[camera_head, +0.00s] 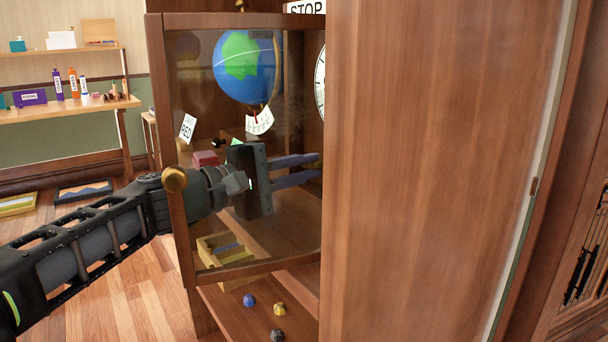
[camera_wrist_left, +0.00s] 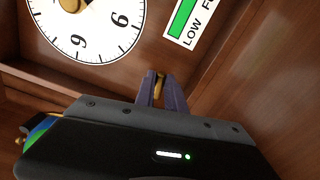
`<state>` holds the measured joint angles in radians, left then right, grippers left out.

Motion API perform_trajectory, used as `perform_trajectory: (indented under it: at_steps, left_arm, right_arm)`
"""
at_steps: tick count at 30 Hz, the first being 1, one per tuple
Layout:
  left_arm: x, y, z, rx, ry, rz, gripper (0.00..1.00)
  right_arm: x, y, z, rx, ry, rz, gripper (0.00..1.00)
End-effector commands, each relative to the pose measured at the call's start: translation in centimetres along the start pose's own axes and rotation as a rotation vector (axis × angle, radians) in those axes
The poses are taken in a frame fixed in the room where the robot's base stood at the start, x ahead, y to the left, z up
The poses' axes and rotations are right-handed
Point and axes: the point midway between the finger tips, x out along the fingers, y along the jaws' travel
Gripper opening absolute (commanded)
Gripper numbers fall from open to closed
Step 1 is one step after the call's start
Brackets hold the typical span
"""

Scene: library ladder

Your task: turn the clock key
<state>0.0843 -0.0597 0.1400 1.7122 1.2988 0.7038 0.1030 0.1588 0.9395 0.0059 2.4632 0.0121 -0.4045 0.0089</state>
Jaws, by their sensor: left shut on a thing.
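The clock's white face (camera_head: 320,85) shows only as a sliver in the head view, at the edge of a wooden panel. In the left wrist view the clock face (camera_wrist_left: 90,28) is tilted, with black numerals and a brass centre. My left gripper (camera_head: 318,168) reaches into the cabinet below the clock, its fingertips by the panel's edge. In the left wrist view my left gripper (camera_wrist_left: 161,82) is shut on a small brass-coloured piece, apparently the clock key (camera_wrist_left: 158,86). The fingers hide most of it. My right gripper is out of view.
A framed glass door with a brass knob (camera_head: 174,179) stands close to my left arm. A globe (camera_head: 246,66) shows through the glass. A large wooden panel (camera_head: 430,170) blocks the right side. A green gauge label (camera_wrist_left: 183,18) is beside the clock.

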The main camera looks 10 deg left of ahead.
Motion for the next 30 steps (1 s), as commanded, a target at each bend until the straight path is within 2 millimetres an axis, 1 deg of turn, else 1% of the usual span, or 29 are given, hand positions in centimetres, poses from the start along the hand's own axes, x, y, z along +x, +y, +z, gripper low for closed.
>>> perform_trajectory:
  at_steps: [10, 11, 18, 26, 30]
  left_arm:
    - [0.02, -0.11, -0.01, 0.002, -0.001, -0.002, 0.00]
    - [0.02, -0.11, -0.01, 0.002, -0.001, -0.002, 0.17]
    - [0.02, -0.07, -0.01, 0.002, 0.000, -0.001, 0.36]
    - [-0.06, -0.02, 0.00, 0.002, 0.000, -0.001, 0.36]
    - [-0.92, 0.08, -0.02, 0.003, 0.002, 0.000, 0.36]
  right_arm:
    - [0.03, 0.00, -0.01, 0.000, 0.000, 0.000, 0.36]
    - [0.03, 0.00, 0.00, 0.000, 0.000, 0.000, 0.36]
    - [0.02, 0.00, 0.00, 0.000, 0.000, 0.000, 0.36]
    - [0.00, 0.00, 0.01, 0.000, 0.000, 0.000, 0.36]
    - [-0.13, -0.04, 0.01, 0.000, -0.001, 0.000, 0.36]
